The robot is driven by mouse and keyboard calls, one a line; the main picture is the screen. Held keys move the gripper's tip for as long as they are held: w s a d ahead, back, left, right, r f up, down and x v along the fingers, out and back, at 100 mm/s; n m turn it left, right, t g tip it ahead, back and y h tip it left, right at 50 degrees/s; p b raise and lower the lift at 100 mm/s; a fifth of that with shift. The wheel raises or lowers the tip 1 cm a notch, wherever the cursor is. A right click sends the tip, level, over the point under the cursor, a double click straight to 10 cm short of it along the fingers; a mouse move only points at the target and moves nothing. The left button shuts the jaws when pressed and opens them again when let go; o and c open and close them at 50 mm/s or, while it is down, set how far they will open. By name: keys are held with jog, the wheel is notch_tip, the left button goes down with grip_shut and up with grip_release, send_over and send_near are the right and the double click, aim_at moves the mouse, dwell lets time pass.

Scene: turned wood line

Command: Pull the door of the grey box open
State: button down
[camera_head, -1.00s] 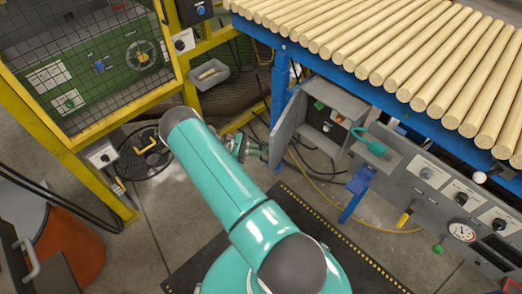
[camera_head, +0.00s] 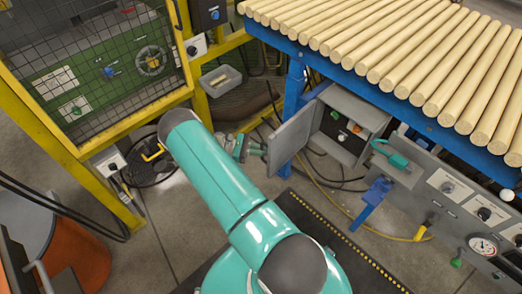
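The grey box (camera_head: 357,110) hangs under the blue frame of the rod table, right of centre. Its door (camera_head: 291,139) stands swung out to the left, and the inside of the box with several small coloured parts shows. My gripper (camera_head: 262,151) is at the door's free left edge, beyond my teal arm. It is small and partly hidden by the arm, so I cannot tell whether its fingers are closed or touch the door. The door's handle cannot be made out.
Wooden rods (camera_head: 400,50) lie on the blue-framed table (camera_head: 345,80) above the box. A grey control panel (camera_head: 450,205) is at the right. A yellow-framed mesh cage (camera_head: 90,80) stands at the left. A yellow cable (camera_head: 345,215) crosses the floor below the box.

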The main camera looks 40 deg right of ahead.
jog(key=shift+s+d, duration=0.1)
jog(key=shift+s, duration=0.05)
jog(key=c, duration=1.6)
grip_release()
jog(key=shift+o, duration=0.2)
jog(key=v, duration=1.4)
